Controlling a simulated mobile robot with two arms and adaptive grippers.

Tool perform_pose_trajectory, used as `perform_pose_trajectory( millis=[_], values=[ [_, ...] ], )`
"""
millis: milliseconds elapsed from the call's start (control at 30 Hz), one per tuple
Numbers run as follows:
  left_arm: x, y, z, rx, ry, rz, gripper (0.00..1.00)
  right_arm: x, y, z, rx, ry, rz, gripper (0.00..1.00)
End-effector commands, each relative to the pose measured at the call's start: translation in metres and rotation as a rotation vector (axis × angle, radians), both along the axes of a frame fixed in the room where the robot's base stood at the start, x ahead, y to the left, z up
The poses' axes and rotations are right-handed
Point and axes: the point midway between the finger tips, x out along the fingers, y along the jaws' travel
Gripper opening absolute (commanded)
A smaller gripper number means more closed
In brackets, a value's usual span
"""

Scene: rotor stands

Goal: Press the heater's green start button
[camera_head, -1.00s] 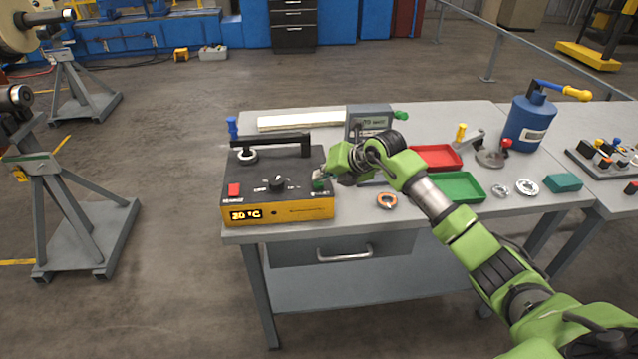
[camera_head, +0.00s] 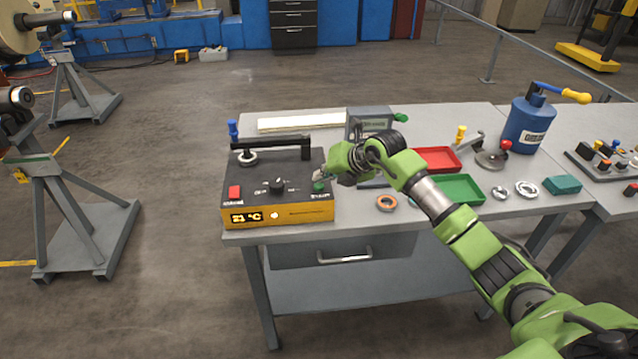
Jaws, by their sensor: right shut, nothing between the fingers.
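The heater (camera_head: 300,213) is a black and yellow box at the front left of the workbench. Its display (camera_head: 246,217) reads about 21 °C, and a small lamp (camera_head: 274,215) beside it is lit. The green start button (camera_head: 319,186) is at the right of its top face, and a red button (camera_head: 234,192) is at the left. A black knob (camera_head: 277,186) sits between them. My right gripper (camera_head: 319,176) is shut and empty, its tips right at the green button; whether they touch it I cannot tell. My left gripper is not in view.
A bearing ring (camera_head: 247,157) sits on the heater under its black bar (camera_head: 280,146). Red (camera_head: 440,158) and green (camera_head: 461,189) trays, an orange ring (camera_head: 386,203) and a blue canister (camera_head: 529,124) stand to the right. The bench front edge is near the heater.

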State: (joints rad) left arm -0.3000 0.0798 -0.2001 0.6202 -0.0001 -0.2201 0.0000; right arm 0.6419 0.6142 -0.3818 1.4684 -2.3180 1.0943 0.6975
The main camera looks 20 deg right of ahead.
Motion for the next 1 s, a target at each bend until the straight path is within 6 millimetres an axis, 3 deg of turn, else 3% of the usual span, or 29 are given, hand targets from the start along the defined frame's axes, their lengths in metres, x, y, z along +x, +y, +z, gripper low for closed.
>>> perform_pose_trajectory(
  millis=[433, 833, 1000],
  values=[
    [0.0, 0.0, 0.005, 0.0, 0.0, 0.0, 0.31, 0.0, 0.0, 0.007, -0.001, -0.001, 0.0, 0.0],
    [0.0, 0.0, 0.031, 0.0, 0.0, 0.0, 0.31, 0.0, 0.0, 0.046, -0.002, -0.001, 0.001, 0.0],
    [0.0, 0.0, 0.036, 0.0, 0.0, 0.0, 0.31, 0.0, 0.0, 0.054, -0.001, -0.001, 0.0, 0.0]
  ],
)
